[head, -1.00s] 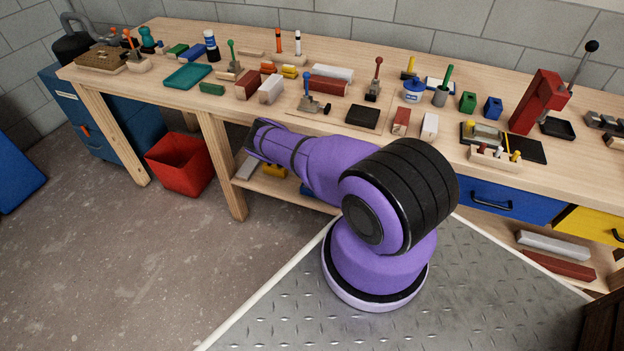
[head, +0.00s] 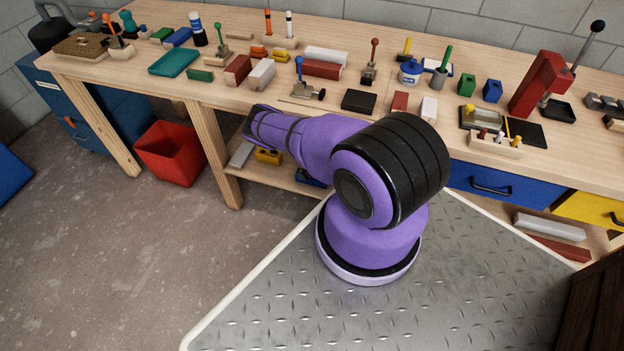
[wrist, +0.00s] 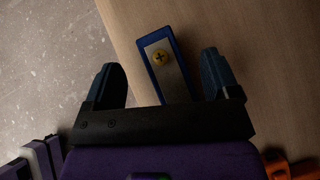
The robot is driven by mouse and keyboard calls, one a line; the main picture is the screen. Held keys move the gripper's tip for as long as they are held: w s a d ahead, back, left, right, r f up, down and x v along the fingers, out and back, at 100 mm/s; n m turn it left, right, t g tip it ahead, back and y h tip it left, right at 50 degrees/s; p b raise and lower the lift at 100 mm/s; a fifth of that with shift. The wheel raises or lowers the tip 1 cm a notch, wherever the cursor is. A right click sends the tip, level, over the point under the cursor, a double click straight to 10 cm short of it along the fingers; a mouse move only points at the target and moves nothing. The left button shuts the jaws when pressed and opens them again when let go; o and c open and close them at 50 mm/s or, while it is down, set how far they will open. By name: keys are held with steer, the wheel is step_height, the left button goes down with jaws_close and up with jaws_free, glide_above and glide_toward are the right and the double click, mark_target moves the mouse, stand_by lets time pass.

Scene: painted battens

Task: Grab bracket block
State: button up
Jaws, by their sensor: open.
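In the wrist view the bracket block (wrist: 168,84) is blue with a pale metal strip and a brass-coloured cross-head screw on its face. It lies on a wooden surface near its left edge. My gripper (wrist: 160,76) is open, one dark finger on each side of the block, with gaps on both sides. The block's near end is hidden by the gripper body. In the head view a blue piece (head: 309,177) shows partly on the lower shelf behind my arm; it may be this block. My gripper's fingers are hidden in the head view.
The lower shelf (head: 233,168) also holds a yellow piece (head: 267,155) and a grey batten (head: 241,153). A bench leg (head: 215,155) and a red bin (head: 170,153) stand to the left. The bench top above is crowded with tools and blocks. An orange item (wrist: 287,168) shows at the wrist view's lower right.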

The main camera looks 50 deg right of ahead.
steer(key=shift+x, duration=1.6)
steer(key=c, duration=1.2)
